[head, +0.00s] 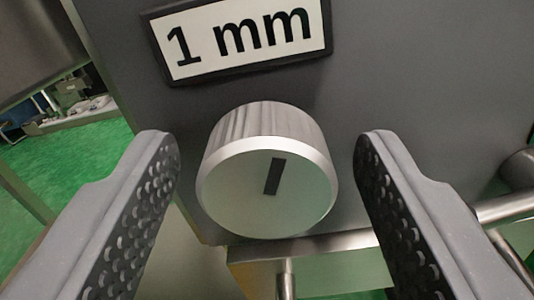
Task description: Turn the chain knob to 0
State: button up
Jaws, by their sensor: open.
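A silver ribbed knob (243,197) sticks out of a dark grey panel in the middle of the head view. Its face has a short dark pointer mark (273,177), right of the face's middle, close to upright with its top leaning slightly right. My gripper (266,152) is open, with one grey finger on each side of the knob. A gap shows between each finger and the knob, and neither appears to touch it. The label above the knob (248,37) reads "1 mm". I see no chain label or number scale here.
The dark grey panel (415,70) fills the area behind the knob. A metal bar (330,243) runs below the knob, and a rounded metal part (520,168) is at the right edge. Green floor (70,160) and some clutter show at left.

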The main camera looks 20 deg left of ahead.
jog(key=c, duration=1)
jog(key=shift+r+n+p, duration=0.1)
jog(key=shift+n+p, duration=0.7)
jog(key=shift+p, duration=0.4)
jog(key=shift+d+f+n+p, duration=0.1)
jog(key=shift+f+n+p, duration=0.1)
jog(key=shift+n+p, duration=1.15)
jog(key=shift+n, duration=0.25)
jog(key=o, duration=1)
jog(key=shift+s, duration=0.15)
jog(key=p+v, duration=0.1)
jog(key=v, duration=1.2)
jog(key=shift+s+d, duration=0.15)
jog(key=shift+s, duration=0.1)
